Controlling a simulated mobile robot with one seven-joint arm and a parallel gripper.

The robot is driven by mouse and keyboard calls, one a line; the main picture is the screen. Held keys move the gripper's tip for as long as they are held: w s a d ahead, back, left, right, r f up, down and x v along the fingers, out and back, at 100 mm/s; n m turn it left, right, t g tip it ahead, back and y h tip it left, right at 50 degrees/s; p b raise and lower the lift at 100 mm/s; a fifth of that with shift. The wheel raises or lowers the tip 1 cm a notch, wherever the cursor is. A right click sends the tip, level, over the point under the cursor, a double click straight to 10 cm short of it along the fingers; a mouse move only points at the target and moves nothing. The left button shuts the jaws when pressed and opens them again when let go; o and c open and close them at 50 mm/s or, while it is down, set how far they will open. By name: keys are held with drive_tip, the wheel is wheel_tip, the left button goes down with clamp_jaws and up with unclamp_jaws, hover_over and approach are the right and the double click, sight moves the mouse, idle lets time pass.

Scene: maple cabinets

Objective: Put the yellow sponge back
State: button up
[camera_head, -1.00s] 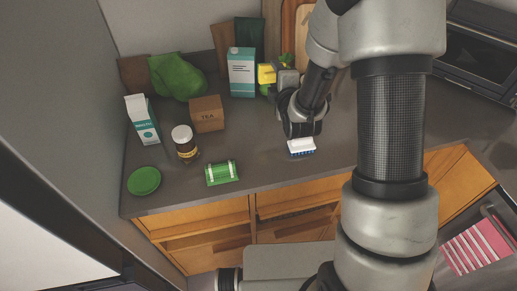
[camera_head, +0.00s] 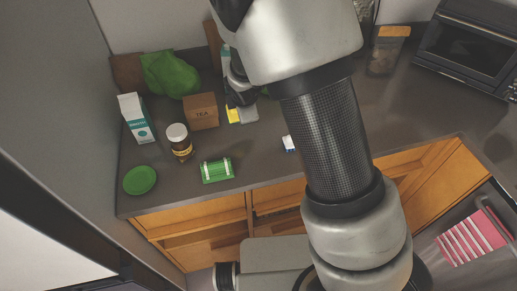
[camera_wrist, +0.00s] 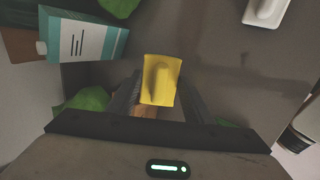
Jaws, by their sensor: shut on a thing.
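The yellow sponge (camera_head: 233,115) shows as a small yellow patch to the right of the tea box in the head view. It shows larger in the wrist view (camera_wrist: 160,78), between the two fingers. My gripper (camera_wrist: 157,98) is shut on the sponge, which sticks out past the fingertips. In the head view my gripper (camera_head: 242,106) is partly covered by my own arm. I cannot tell whether the sponge touches the counter.
A brown tea box (camera_head: 202,111) stands just left of my gripper. A jar (camera_head: 180,142), a white carton (camera_head: 136,118), a green lid (camera_head: 140,180) and a green item (camera_head: 217,170) are further left and front.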

drive_tip(key=s+d+r+g+h, duration=0.2)
drive_tip(key=s+d+r+g, duration=0.15)
drive_tip(key=s+g, duration=0.35)
drive_tip(key=f, duration=0.4)
drive_tip(key=d+f, duration=0.1)
drive_tip(key=f, duration=0.1)
drive_tip(key=shift+w, duration=0.15)
drive_tip(key=shift+f, duration=2.25)
drive_tip(key=o, duration=1)
drive_tip(key=r, duration=0.4)
drive_tip(key=a+r, duration=0.1)
drive_tip(key=r, duration=0.3)
drive_tip(key=a+r, duration=0.1)
drive_tip(key=r, duration=0.3)
drive_tip(key=shift+s+p, duration=0.2)
drive_tip(key=shift+p, duration=0.1)
drive_tip(key=shift+d, duration=0.1)
